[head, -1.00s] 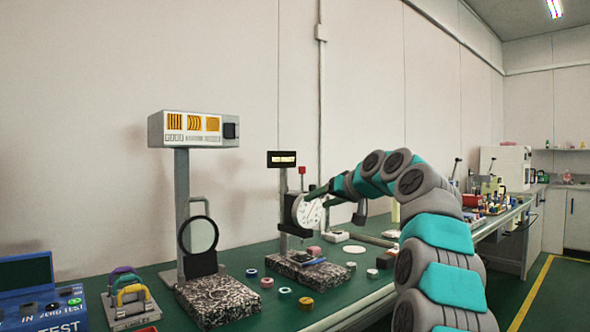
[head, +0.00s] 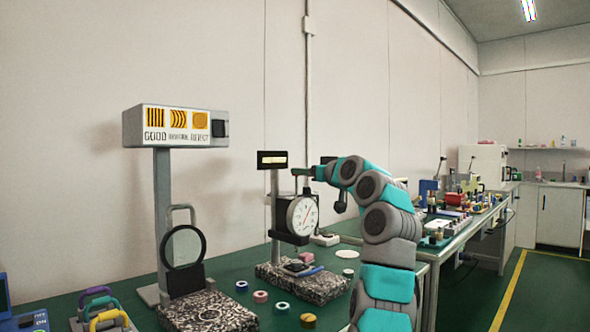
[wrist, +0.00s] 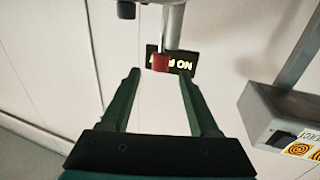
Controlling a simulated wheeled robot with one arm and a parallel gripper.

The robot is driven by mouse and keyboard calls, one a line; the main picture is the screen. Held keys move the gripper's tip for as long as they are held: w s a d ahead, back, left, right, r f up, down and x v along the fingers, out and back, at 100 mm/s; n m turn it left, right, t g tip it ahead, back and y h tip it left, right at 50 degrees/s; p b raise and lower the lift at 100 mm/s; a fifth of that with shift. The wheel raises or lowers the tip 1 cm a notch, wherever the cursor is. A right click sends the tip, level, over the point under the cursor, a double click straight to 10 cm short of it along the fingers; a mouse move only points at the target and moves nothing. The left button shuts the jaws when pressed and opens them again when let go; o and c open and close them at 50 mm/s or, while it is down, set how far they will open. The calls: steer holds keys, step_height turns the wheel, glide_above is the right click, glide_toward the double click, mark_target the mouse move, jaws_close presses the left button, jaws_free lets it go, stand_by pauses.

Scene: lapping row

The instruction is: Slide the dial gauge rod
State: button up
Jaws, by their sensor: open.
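The dial gauge (head: 302,216) has a round white face and hangs on a stand with a dark speckled stone base (head: 322,288). In the wrist view a red-capped rod end (wrist: 160,63) shows at the top, below a grey metal part, in line with the gap between my fingertips. The red cap is not clear in the head view. My gripper (wrist: 158,75) has two dark green fingers, open with nothing held. In the head view my gripper (head: 303,172) is just above the dial. Whether the fingers touch the rod cannot be told.
A grey display stand with a lens (head: 184,247) and a GOOD/REJECT box (head: 176,126) stands to the left. Several coloured rings lie on the green bench (head: 240,272). A small lit sign (head: 272,160) is on the gauge stand. Coloured-handled weights (head: 104,312) sit front left.

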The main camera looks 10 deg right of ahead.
steer(key=shift+p+x, duration=1.15)
steer(key=shift+x, duration=1.8)
steer(key=shift+c, duration=0.3)
jaws_close()
